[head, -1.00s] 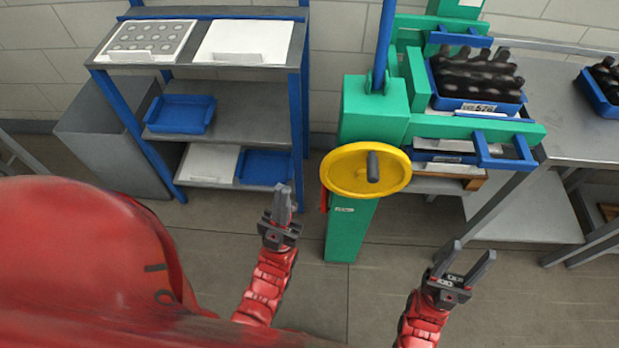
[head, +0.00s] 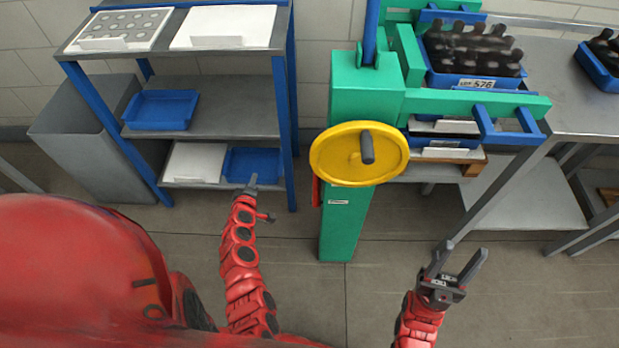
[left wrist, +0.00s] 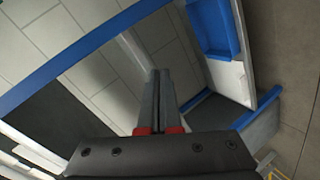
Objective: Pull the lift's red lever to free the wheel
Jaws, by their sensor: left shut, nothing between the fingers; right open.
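The green lift (head: 345,225) stands at the middle of the head view, with a yellow wheel (head: 335,160) on its front that has a dark handle. The red lever (head: 316,191) shows as a small red piece at the left side of the post, just below the wheel, partly hidden by it. My left gripper (head: 251,183) is shut and empty, left of the lever and apart from it, in front of the shelf. In the left wrist view its shut fingers (left wrist: 159,100) point toward the shelf. My right gripper (head: 458,265) is open and empty, right of the lift post, low over the floor.
A blue-legged shelf (head: 225,100) with trays and white boxes stands at the left, beside a grey bin (head: 85,140). The lift carries a blue crate (head: 475,82) of dark bottles. A steel table (head: 570,110) stands at the right. Floor in front is free.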

